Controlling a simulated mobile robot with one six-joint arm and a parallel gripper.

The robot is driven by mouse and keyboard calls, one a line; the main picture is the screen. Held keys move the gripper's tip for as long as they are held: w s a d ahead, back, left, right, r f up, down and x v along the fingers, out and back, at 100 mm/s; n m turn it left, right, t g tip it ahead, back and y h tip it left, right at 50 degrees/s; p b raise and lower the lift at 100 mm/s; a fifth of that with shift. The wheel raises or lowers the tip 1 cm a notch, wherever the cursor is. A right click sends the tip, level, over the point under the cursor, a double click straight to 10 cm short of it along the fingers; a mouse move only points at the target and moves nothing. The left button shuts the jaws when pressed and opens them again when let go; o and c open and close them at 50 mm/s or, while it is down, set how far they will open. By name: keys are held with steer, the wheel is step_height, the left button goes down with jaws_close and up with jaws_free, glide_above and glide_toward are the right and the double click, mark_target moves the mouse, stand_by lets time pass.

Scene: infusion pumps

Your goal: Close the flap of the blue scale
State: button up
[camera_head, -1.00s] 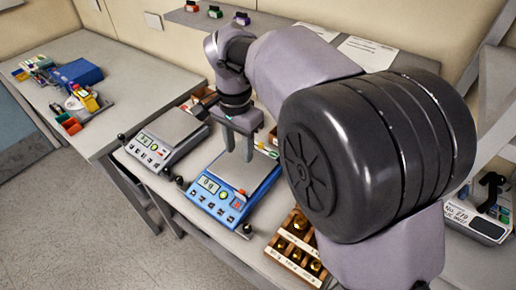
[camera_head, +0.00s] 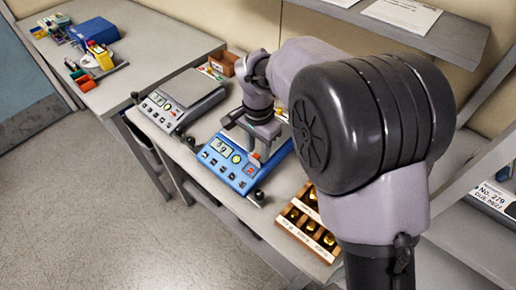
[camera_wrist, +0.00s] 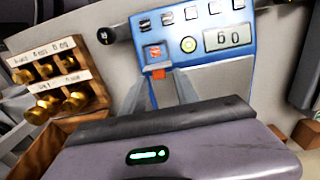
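The blue scale (camera_head: 226,166) stands on the bench with a lit display and buttons on its front panel. In the wrist view the blue scale (camera_wrist: 200,45) appears upside down, its panel at the top. A small orange-red tab (camera_wrist: 158,73) sticks out at the panel's inner edge, beside a red-marked square; it looks like the flap, but its hinge is not clear. My gripper (camera_head: 258,150) is low over the scale's pan, near that tab. In the wrist view my gripper's (camera_wrist: 163,85) fingers look apart, one on each side of the tab, with nothing held. Contact cannot be told.
A grey scale (camera_head: 180,98) stands left of the blue one. A wooden rack of brass weights (camera_head: 308,225) is to the right, close to the blue scale. A shelf (camera_head: 420,25) hangs behind. Another table (camera_head: 150,50) at the left holds coloured items.

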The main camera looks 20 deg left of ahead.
jaws_close()
